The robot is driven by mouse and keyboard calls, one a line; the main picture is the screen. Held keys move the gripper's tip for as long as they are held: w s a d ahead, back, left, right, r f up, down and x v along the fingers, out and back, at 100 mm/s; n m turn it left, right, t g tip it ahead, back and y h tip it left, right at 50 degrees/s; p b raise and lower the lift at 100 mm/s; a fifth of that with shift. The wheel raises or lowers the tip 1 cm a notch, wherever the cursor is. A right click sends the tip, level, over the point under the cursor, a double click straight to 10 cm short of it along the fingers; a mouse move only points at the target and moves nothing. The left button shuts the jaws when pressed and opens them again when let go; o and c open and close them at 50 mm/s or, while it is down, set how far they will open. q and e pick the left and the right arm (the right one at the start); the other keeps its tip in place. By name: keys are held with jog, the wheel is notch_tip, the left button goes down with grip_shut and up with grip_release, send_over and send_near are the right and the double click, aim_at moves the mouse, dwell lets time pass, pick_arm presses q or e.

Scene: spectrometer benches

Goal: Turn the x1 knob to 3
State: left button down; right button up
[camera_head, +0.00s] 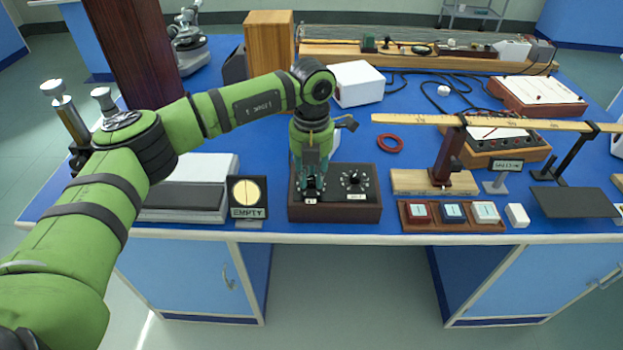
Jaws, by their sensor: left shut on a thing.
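A dark box with a brown wooden case (335,213) stands near the front edge of the blue bench and has two knobs side by side on its top panel. My left gripper (312,186) points straight down over the left part of this panel, shut on the left knob. The fingers hide most of that knob and its dial, so its setting cannot be read. A small white label shows below it, too small to read. The right knob (354,180), with a ring of white marks, is uncovered and apart from my gripper. My right gripper is not in view.
An "EMPTY" sign (248,197) stands just left of the box, beside a grey and white device (187,202). A white box (356,84) is behind my gripper. A red ring (390,143), a wooden beam stand (440,181) and a tray of blocks (451,226) lie right.

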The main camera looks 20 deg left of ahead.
aim_at(312, 179)
pick_arm(q)
jog(key=m+b, duration=0.2)
jog(key=m, duration=0.4)
jog(key=m+b, duration=0.1)
jog(key=m, duration=0.5)
jog(key=shift+b, duration=0.4)
jog(key=c, duration=1.1)
grip_release()
jog(key=shift+o, duration=0.2)
jog(key=shift+r, duration=0.1)
notch_tip(312, 179, up, 12)
